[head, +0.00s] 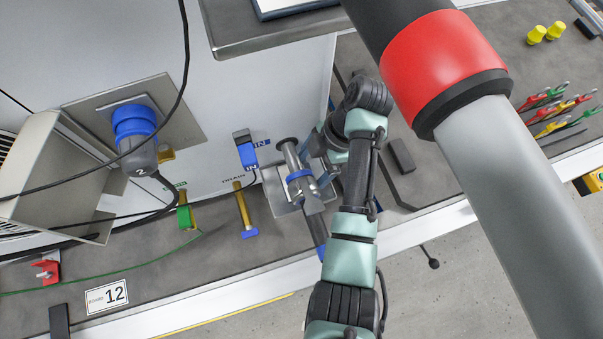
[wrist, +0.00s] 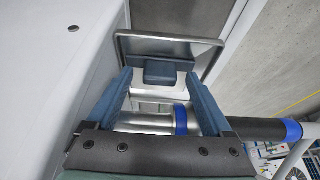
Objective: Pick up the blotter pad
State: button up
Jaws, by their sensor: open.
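In the wrist view a dark blue-grey block (wrist: 160,72) with a pale plate below it lies between and beyond my fingertips. It looks like the blotter pad's grip, but I cannot be sure. It sits by a shiny metal tray (wrist: 207,42) with a raised rim. My gripper (wrist: 158,78) is open, one blue-grey finger on each side of the block, with no clear contact. In the head view my gripper (head: 313,165) is over the metal drip tray (head: 275,186), beside a steel pipe. The pad cannot be made out there.
The steel pipe (wrist: 145,122) with a blue ring passes below my fingers in the wrist view. The white cabinet wall (head: 270,95) is close on the left. A dark slab (head: 401,155) lies to the right.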

grip_shut()
dwell(0.4)
jog(key=shift+r, duration=0.1)
